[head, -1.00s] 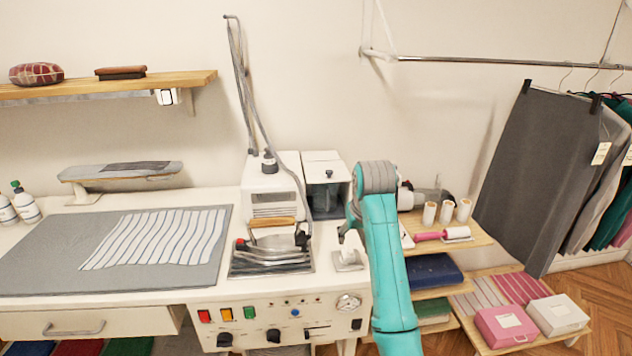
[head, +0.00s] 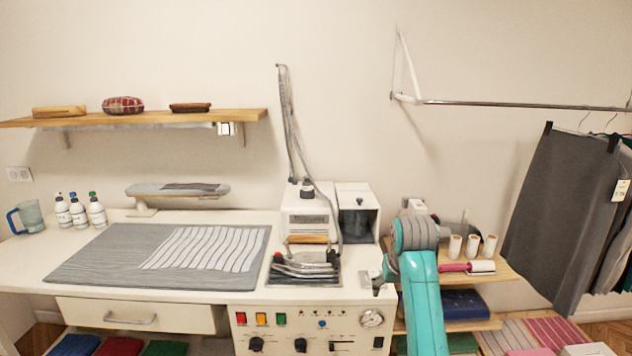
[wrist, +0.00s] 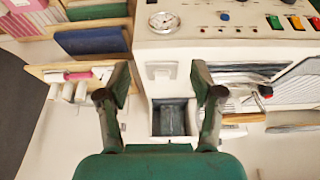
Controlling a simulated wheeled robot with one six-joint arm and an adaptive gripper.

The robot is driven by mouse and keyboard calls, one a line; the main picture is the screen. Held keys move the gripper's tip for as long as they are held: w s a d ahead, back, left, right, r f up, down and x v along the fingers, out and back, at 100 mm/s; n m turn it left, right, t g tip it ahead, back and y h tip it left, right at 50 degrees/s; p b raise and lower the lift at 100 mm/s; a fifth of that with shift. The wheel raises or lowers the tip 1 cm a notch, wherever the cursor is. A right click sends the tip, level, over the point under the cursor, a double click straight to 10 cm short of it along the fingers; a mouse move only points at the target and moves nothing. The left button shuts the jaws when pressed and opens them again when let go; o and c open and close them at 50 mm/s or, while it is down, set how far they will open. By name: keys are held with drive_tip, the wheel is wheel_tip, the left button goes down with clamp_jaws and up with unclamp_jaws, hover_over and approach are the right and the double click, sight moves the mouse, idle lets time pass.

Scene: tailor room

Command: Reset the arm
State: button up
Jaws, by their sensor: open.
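My gripper (wrist: 160,72) is open and empty in the wrist view, its two dark green fingers spread apart. It is above the front right part of the white ironing station, which appears upside down there. In the head view my teal arm (head: 425,305) rises at the right end of the station, bent at its grey joint. The gripper's fingers cannot be made out in that view.
An iron (head: 305,265) rests on the station beside a striped cloth (head: 205,248) on a grey mat (head: 85,262). A shelf unit with white spools (head: 472,245) stands right of the arm. A rail (head: 530,105) holds hanging skirts (head: 560,215).

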drive_tip(key=s+f+t, duration=0.2)
drive_tip(key=s+f, duration=0.6)
drive_tip(key=f, duration=0.5)
drive_tip(key=s+f+t, duration=0.1)
drive_tip(key=s+f, duration=0.6)
drive_tip(key=f, duration=0.6)
drive_tip(key=s+f+t, duration=0.2)
drive_tip(key=s+f, duration=0.3)
drive_tip(key=s, duration=0.6)
drive_tip(key=s+r+t, duration=0.1)
drive_tip(key=s+r, duration=0.1)
drive_tip(key=s, duration=0.8)
drive_tip(key=s+r+t, duration=0.2)
drive_tip(key=s, duration=0.9)
drive_tip(key=s+r+t, duration=0.2)
drive_tip(key=s+r, duration=1.2)
drive_tip(key=shift+s+r, duration=0.25)
drive_tip(key=shift+s, duration=0.05)
